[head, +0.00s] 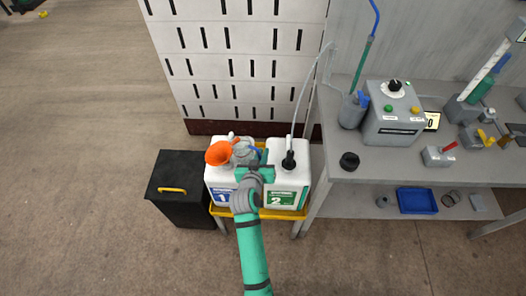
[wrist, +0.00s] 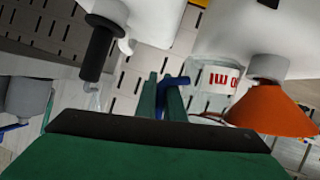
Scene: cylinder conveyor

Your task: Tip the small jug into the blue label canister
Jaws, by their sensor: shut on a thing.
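The blue label canister (head: 220,197) is white, marked 1, and stands on the left of a yellow stand with an orange funnel (head: 219,153) at its top. The funnel also shows in the wrist view (wrist: 272,110), which looks upside down. The small jug (wrist: 212,82) is clear with red markings and a blue handle (wrist: 175,80). My gripper (wrist: 160,95) is shut on that handle. In the head view, the jug (head: 243,153) is held above the canisters, close to the right of the funnel. Its contents and exact tilt are unclear.
A white green-label canister (head: 288,185) with a black cap (head: 289,160) and thin tube stands at the right. A black bin (head: 180,188) stands left of the stand. A grey bench (head: 390,165) at the right holds a control box (head: 392,125) and other equipment.

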